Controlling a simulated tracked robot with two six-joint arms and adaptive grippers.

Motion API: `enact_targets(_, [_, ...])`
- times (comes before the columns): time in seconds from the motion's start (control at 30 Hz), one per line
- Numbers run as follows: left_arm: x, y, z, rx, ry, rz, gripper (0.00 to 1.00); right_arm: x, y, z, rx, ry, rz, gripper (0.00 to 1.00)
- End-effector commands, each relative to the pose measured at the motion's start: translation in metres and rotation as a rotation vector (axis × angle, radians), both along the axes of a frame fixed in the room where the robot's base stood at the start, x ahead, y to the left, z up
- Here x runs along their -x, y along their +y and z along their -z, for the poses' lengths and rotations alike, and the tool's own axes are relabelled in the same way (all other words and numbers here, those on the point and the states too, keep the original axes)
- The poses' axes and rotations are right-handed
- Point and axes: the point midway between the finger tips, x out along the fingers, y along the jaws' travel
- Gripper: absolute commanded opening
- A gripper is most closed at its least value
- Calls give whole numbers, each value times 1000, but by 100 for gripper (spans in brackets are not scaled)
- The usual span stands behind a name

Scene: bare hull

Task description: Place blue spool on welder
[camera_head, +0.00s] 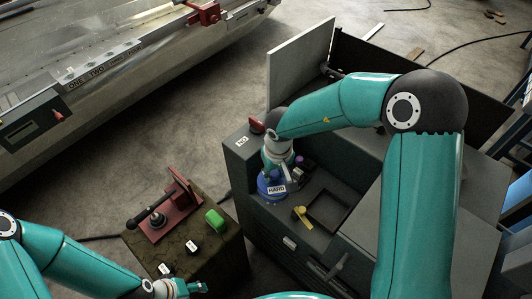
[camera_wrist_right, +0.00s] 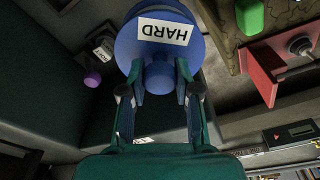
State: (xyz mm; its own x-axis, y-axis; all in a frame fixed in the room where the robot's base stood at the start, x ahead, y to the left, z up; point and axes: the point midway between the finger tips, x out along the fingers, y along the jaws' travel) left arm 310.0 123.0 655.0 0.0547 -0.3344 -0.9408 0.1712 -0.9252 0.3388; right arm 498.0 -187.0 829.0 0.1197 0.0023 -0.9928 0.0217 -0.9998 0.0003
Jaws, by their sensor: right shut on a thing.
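The blue spool (camera_head: 268,190) with a white HARD label is at the left part of the dark grey cabinet, which looks to be the welder (camera_head: 350,226). I cannot tell whether the spool touches its top. My right gripper (camera_head: 276,166) is above the spool, shut on it. In the right wrist view, the gripper's fingers (camera_wrist_right: 158,88) are on both sides of the narrow blue hub of the spool (camera_wrist_right: 150,52). My left gripper (camera_head: 184,289) is low at the bottom edge, apart from the spool, and too small to read.
The cabinet top bears a yellow lever (camera_head: 302,214), a purple knob (camera_head: 300,160) and a recessed dark tray (camera_head: 328,210). A raised pale panel (camera_head: 300,50) stands behind. A bench at left holds a red clamp (camera_head: 172,208) and a green block (camera_head: 215,222). Floor shows between bench and hull.

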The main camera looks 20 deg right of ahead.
Motion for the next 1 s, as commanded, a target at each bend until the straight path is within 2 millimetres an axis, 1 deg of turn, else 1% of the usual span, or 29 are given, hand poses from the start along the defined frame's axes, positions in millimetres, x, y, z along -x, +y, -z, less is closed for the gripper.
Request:
enact_targets(0.17, [0, 0, 0, 0, 0, 0, 51, 8, 21, -28, -2, -7, -60, 0])
enact_targets(0.4, [0, 0, 0, 0, 0, 0, 51, 26, 58, -79, -2, -8, -176, 0])
enact_targets(0.6, [0, 0, 0, 0, 0, 0, 51, 39, 86, -115, -2, -8, -260, 0])
enact_targets(0.73, [0, 0, 0, 0, 0, 0, 51, 45, 97, -130, -3, -6, -294, 0])
enact_targets(0.77, [0, 0, 0, 0, 0, 0, 55, 46, 98, -132, -1, -3, -300, 0])
enact_targets(0.8, [0, 0, 0, 0, 0, -1, 61, 47, 100, -134, -1, -3, -306, 0])
enact_targets(0.97, [0, 0, -1, 3, 18, -51, 61, 49, 103, -139, -2, -2, -316, 0])
enact_targets(1.0, [0, 4, -1, 5, 26, -77, 61, 49, 103, -139, -2, -2, -317, 0])
